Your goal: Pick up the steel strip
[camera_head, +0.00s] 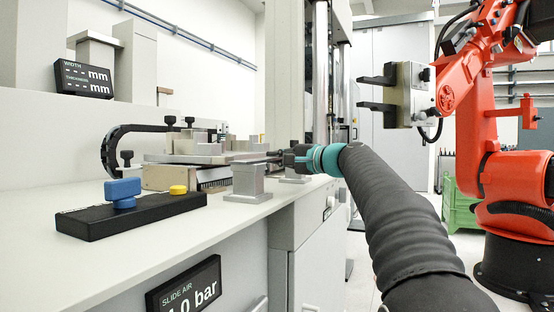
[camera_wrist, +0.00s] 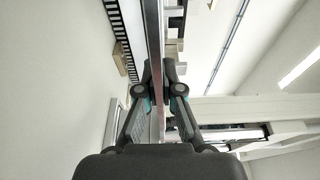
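The steel strip (camera_head: 262,159) is a thin grey bar, seen almost edge-on above the front of the bench. In the wrist view the strip (camera_wrist: 155,35) runs lengthwise between my fingers. My gripper (camera_head: 287,158) is at the strip's right end in the head view. In the wrist view my gripper's fingertips (camera_wrist: 158,70) are close together, one on each side of the strip, and look shut on it. The exact contact is small and partly hidden by the fingers. I cannot tell whether the strip touches the supports below.
A grey support block (camera_head: 248,183) stands under the strip at the bench edge. A slide fixture (camera_head: 185,175) with a cable chain is behind it. A black control box (camera_head: 130,214) with blue and yellow knobs lies in front. A red robot arm (camera_head: 470,110) stands at right.

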